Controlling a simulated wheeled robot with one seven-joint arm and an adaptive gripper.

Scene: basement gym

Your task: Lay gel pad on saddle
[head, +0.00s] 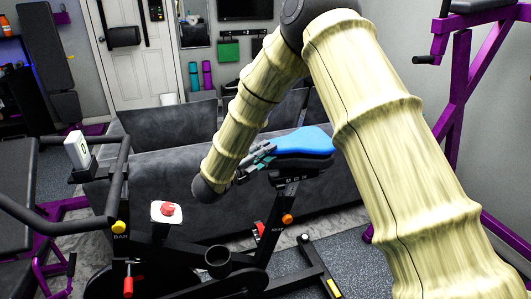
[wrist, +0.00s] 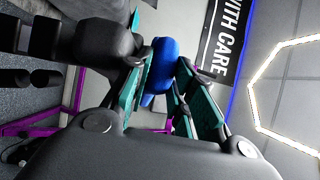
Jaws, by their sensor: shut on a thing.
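The blue gel pad (head: 303,141) is over the black saddle (head: 300,162) of the exercise bike in the head view. My gripper (head: 263,158) is at the pad's left end, its fingers shut on it. In the wrist view, which is turned sideways, the blue pad (wrist: 162,62) shows between the teal fingers of my gripper (wrist: 165,90). The dark rounded saddle (wrist: 103,45) is beside the pad there, on the floor side. I cannot tell whether the pad's underside fully touches the saddle. My arm hides what lies right of the pad.
The bike's handlebar (head: 75,222) and a white bottle (head: 77,150) are at the left. A grey sofa (head: 170,135) stands behind the bike. A purple rack (head: 459,90) is at the right.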

